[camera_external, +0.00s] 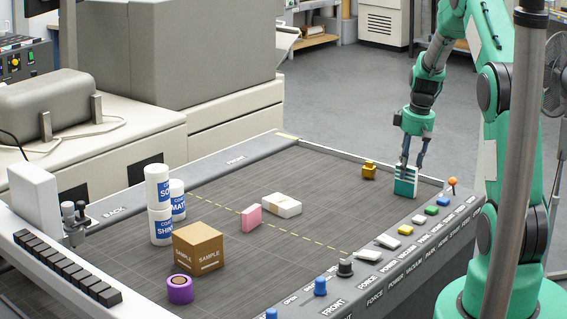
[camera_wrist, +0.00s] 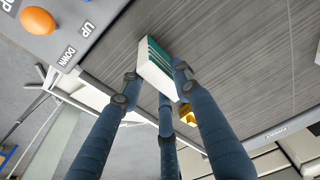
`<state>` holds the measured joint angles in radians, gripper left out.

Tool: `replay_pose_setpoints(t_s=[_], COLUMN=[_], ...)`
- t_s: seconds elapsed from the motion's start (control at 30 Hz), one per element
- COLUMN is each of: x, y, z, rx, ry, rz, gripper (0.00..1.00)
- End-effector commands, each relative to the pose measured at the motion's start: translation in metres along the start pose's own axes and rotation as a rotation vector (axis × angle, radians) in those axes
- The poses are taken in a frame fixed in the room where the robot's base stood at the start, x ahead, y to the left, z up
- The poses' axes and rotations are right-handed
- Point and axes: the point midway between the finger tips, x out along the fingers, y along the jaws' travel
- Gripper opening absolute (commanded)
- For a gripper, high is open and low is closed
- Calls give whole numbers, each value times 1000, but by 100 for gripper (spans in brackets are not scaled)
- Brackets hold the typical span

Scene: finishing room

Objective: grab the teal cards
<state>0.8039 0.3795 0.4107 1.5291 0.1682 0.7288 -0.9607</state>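The teal cards (camera_external: 405,186) are a small upright block, teal with white stripes, on the dark ribbed bed near its right front corner. In the wrist view the block (camera_wrist: 158,66) shows a pale end and a striped teal side. My gripper (camera_external: 413,165) points down over it, with fingers at its upper part. In the wrist view the blue fingers of my gripper (camera_wrist: 155,82) are on either side of the block, very close to it. I cannot tell whether they press on it. The block appears to stand on the bed.
A yellow object (camera_external: 369,171) stands just left of the cards. The front panel with buttons and an orange knob (camera_external: 453,181) runs close by. Farther left are a white box (camera_external: 282,205), a pink block (camera_external: 251,217), a cardboard box (camera_external: 198,248), a purple roll (camera_external: 180,289) and white canisters (camera_external: 160,226).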

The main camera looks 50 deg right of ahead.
Motion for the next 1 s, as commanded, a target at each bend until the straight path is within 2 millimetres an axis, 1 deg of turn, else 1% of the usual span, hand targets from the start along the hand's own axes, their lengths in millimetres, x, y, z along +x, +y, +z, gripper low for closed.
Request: replay_pose_setpoints(t_s=[0.17,0.27,0.37,0.6,0.7,0.8,1.0], x=[1,5,14,43,51,55,55], y=[0,0,0,0,0,0,0], z=[0,0,0,0,0,0,0], rx=[0,0,0,0,0,0,0], ry=[0,0,-1,-1,-1,-1,0], rz=[0,0,0,0,-1,0,0], gripper=[32,32,32,32,32,32,32])
